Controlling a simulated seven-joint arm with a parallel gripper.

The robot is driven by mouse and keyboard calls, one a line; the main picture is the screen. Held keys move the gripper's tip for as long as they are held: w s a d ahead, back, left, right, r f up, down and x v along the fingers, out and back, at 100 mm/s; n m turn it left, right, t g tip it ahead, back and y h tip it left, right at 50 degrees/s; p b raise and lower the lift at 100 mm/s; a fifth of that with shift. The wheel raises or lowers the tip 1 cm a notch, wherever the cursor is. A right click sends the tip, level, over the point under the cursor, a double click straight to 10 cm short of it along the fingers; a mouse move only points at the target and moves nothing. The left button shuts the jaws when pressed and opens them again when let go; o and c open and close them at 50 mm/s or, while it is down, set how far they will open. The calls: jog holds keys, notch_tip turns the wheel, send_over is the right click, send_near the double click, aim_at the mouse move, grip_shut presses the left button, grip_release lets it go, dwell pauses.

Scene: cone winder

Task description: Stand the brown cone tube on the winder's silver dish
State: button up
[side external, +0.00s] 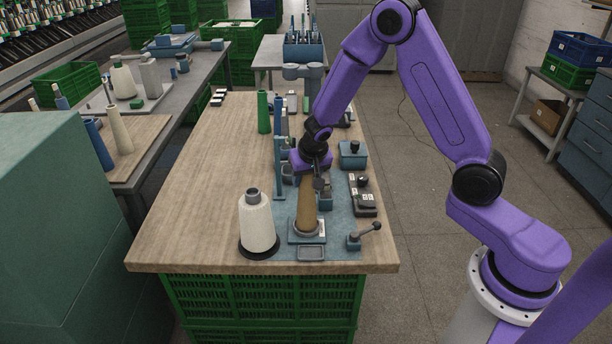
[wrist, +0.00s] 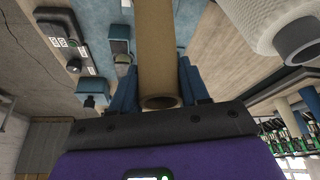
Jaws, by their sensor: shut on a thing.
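The brown cone tube (side external: 307,211) is upright, wide end down, on the right side of the wooden table. The winder's silver dish (side external: 301,234) shows as a pale rim around the tube's lower end. The base looks level with the dish, but I cannot tell if it rests fully on it. My gripper (side external: 316,181) is shut on the upper part of the tube from above. In the wrist view, the tube (wrist: 158,45) runs between the two blue fingers of my gripper (wrist: 158,75), its hollow narrow end toward the camera. The dish is not clear there.
A white yarn cone (side external: 258,222) on a dark round base stands close left of the tube. Winder parts, including a blue post (side external: 279,170), stand behind. A lever (side external: 366,235) and a switch box (side external: 363,195) are to the right.

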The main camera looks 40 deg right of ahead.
jog(key=shift+f, duration=0.1)
dwell(0.3)
jog(key=shift+f, duration=0.4)
jog(key=o, duration=1.1)
jog(key=shift+c, duration=0.2)
jog(key=v, duration=1.7)
jog(key=shift+r, duration=0.25)
